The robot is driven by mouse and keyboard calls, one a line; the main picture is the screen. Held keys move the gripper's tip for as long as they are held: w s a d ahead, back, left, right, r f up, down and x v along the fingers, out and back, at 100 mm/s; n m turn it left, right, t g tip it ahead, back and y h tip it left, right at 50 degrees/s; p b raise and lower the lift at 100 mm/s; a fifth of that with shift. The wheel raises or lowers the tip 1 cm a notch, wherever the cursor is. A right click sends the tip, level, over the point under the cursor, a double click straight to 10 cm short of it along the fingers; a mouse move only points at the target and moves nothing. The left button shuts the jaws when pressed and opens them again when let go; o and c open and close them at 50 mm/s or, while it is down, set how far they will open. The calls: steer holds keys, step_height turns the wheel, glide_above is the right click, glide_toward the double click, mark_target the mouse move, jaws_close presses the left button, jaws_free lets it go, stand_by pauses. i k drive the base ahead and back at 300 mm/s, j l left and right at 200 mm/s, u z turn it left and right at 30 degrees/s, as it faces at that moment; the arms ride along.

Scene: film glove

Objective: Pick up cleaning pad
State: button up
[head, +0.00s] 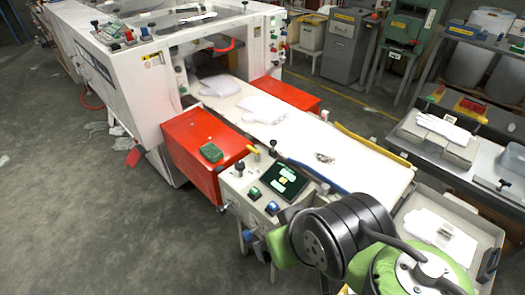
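A small dark green block (211,152), which looks like the cleaning pad, lies flat on top of the red box at the near side of the white machine. Nothing touches or covers it. Black and green links of my own arm show at the lower right, apart from the pad. My gripper itself is not visible.
The red box (190,134) adjoins a control panel (280,180) with a screen and knobs. White gloves (262,108) lie on the conveyor (310,135). A grey tray (483,232) stands at the right. The floor (90,220) at left is mostly open.

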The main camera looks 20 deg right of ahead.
mark_target(210, 151)
steer(key=i+j+z, duration=0.3)
steer(key=j, duration=0.35)
steer(key=i+j+z, duration=0.15)
steer(key=j, duration=0.2)
steer(key=i+j+z, duration=0.15)
steer(key=j, duration=0.25)
steer(key=i+j+z, duration=0.15)
steer(key=j, duration=0.2)
steer(key=j+z, duration=0.15)
steer(key=j, duration=0.25)
steer(key=i+j+z, duration=0.45)
steer(key=i, duration=0.25)
steer(key=i+j+z, duration=0.4)
steer(key=i+j, duration=0.15)
steer(key=j, duration=0.3)
